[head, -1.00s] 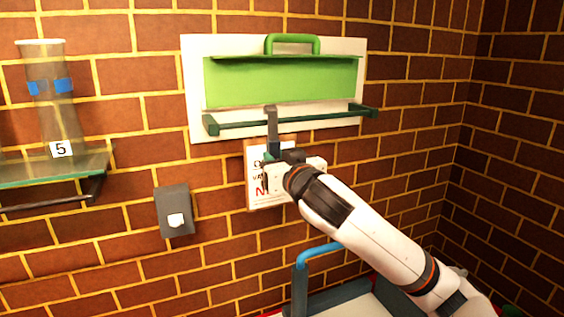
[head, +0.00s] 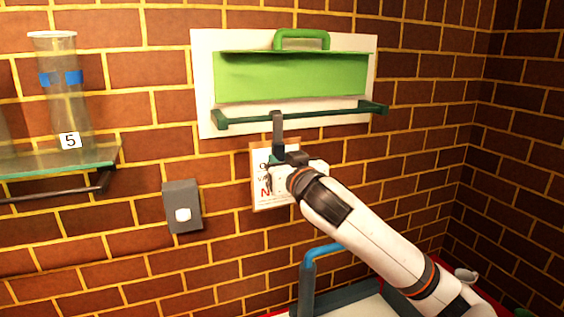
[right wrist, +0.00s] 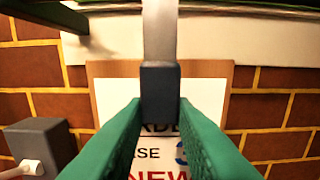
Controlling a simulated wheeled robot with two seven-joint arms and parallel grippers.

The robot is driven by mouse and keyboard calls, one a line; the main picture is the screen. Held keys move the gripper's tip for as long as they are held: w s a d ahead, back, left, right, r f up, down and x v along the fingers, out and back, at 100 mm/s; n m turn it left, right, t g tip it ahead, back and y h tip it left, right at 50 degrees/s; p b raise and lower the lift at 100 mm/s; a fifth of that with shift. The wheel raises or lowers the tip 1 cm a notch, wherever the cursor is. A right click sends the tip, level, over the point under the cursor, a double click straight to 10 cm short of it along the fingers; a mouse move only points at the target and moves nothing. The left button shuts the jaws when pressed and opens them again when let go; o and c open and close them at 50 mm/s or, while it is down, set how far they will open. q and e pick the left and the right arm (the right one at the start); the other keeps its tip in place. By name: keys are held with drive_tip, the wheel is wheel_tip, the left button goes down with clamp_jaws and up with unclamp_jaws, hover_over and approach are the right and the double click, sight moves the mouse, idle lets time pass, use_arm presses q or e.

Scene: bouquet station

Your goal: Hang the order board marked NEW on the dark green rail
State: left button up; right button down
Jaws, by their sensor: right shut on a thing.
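The order board (head: 262,192) is a pale sheet on a brown backing with red lettering, below the dark green rail (head: 330,112). The wrist view shows the board (right wrist: 205,92) marked NEW. A grey hook (head: 278,128) rises from the board in front of the rail, its top about level with it. I cannot tell whether the hook is over the rail or only in front of it. My right gripper (head: 277,163) is shut on the hook's dark grip block (right wrist: 160,85), between green fingers (right wrist: 160,125). My left gripper is not in view.
The rail is mounted on a white panel (head: 203,85) with a green section and a handle. A grey switch box (head: 182,207) is on the brick wall at left. A glass shelf (head: 60,162) holds a vase marked 5 (head: 64,100). A blue-topped post (head: 308,270) stands below.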

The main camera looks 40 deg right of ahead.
drive_tip(key=c, duration=1.1)
unclamp_jaws()
drive_tip(key=b+v, duration=0.6)
drive_tip(key=v, duration=0.6)
drive_tip(key=shift+s+b, duration=0.1)
drive_tip(key=shift+b, duration=0.25)
drive_tip(key=shift+f, duration=0.1)
